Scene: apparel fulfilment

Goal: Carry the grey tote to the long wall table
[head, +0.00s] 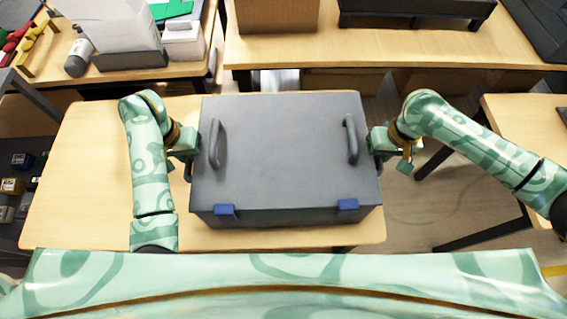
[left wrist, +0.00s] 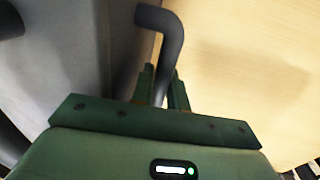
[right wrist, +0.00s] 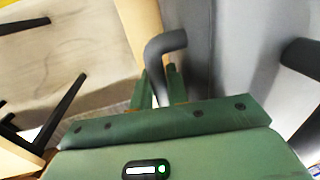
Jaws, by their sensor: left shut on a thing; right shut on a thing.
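The grey tote (head: 280,150) is a closed box with two dark handles on its lid and two blue latches on its near edge. It is over the light wooden table in front of me; I cannot tell whether it touches the top. My left gripper (head: 188,158) is at its left side, shut on a side handle, which shows in the left wrist view (left wrist: 168,40). My right gripper (head: 377,153) is at its right side, shut on the other side handle, which shows in the right wrist view (right wrist: 165,45). The tote's underside is hidden.
The near table (head: 80,190) has bare wood left of the tote. Another wooden table (head: 380,50) runs behind, bearing a cardboard box (head: 277,15) and a dark tray (head: 415,10). A table at the back left holds a white bin (head: 120,30). Another table edge (head: 510,125) stands at right.

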